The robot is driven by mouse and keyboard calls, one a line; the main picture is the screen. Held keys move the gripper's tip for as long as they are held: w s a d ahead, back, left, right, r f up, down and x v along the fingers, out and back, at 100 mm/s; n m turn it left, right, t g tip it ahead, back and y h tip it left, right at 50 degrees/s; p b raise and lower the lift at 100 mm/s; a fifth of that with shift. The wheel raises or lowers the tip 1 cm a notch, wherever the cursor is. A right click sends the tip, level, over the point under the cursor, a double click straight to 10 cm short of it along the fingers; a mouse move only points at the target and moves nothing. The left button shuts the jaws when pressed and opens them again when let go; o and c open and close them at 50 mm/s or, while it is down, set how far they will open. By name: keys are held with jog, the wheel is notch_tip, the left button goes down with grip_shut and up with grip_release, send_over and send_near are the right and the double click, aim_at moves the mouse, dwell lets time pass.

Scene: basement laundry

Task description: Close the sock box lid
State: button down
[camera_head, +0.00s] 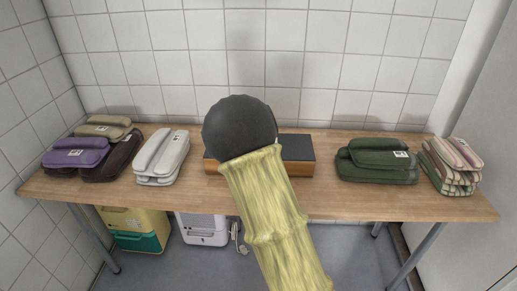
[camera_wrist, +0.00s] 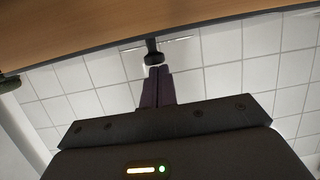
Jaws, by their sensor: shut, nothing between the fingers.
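The sock box (camera_head: 297,150) stands on the wooden table against the tiled wall, in the middle of the head view. It has a dark, flat-looking top and orange-brown wooden sides. My arm, in a yellow sleeve with a dark round joint, covers its middle, so I cannot tell how its lid stands. My gripper is hidden in the head view. In the wrist view my gripper (camera_wrist: 157,72) is shut and empty, its two dark fingers together. I cannot make out the box in the wrist view.
Folded cloth stacks stand on the table (camera_head: 230,205): purple and brown (camera_head: 90,155), white (camera_head: 163,158), green (camera_head: 377,162) and striped (camera_head: 452,166). A yellow-green container (camera_head: 135,230) and a white one (camera_head: 203,228) are underneath. The wrist view shows wood (camera_wrist: 80,30) and wall tiles (camera_wrist: 265,75).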

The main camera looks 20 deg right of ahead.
jog(key=shift+s+a+f+g, duration=0.15)
jog(key=shift+s+f, duration=0.1)
jog(key=shift+f, duration=0.3)
jog(key=shift+s+a+f+g, duration=0.15)
jog(key=shift+s+f, duration=0.05)
jog(key=shift+f, duration=0.35)
notch_tip(320, 180, up, 6)
jog(key=p, duration=0.3)
jog(key=s+a+f+b, duration=0.1)
jog(key=s+f, duration=0.3)
jog(key=s, duration=0.4)
jog(key=shift+a, duration=0.75)
jog(key=shift+r, duration=0.1)
